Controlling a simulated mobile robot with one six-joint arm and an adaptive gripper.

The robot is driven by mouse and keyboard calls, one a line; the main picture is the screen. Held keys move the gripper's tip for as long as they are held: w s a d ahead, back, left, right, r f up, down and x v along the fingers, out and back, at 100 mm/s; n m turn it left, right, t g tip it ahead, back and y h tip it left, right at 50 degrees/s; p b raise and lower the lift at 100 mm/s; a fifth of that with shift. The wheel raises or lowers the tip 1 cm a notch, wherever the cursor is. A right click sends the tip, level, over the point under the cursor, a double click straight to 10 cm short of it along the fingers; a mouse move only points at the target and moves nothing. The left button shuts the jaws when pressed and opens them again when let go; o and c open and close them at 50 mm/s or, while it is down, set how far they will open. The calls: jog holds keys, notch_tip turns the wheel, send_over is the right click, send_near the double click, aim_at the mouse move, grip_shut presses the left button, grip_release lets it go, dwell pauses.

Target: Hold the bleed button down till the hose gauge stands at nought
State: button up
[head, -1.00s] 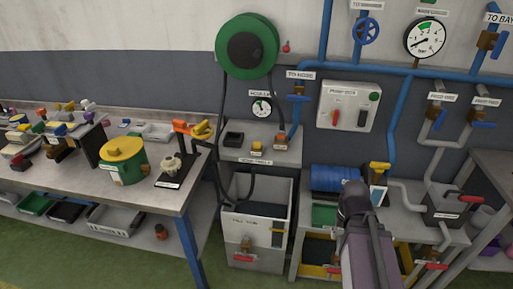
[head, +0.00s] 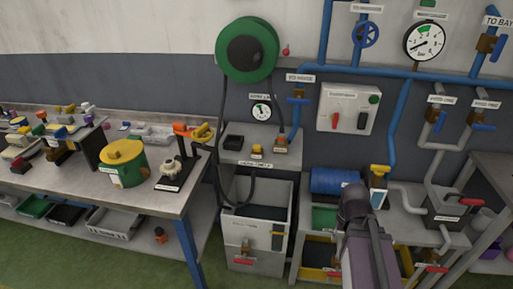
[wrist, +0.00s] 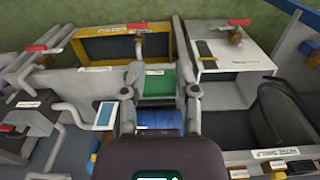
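The hose gauge (head: 261,112) is a small round white dial on the wall below the green hose reel. Its needle is too small to read surely. On the shelf below it sits a small yellow piece (head: 257,150), perhaps the bleed button; its label is not legible. It seems to show at the lower edge of the wrist view (wrist: 238,173). My gripper (head: 352,202) is well to the right of and nearer than that shelf, above the low bench. In the wrist view its two fingers (wrist: 161,84) are apart with nothing held, pointing down over the bench.
The green hose reel (head: 247,48) hangs above, its dark hose running down into an open grey bin (head: 231,215). A brass valve (head: 281,145) stands right of the yellow piece. A blue drum (head: 333,181) lies near my gripper. A crowded workbench (head: 185,190) is at left.

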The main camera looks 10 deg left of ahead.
grip_shut()
dwell(1.2)
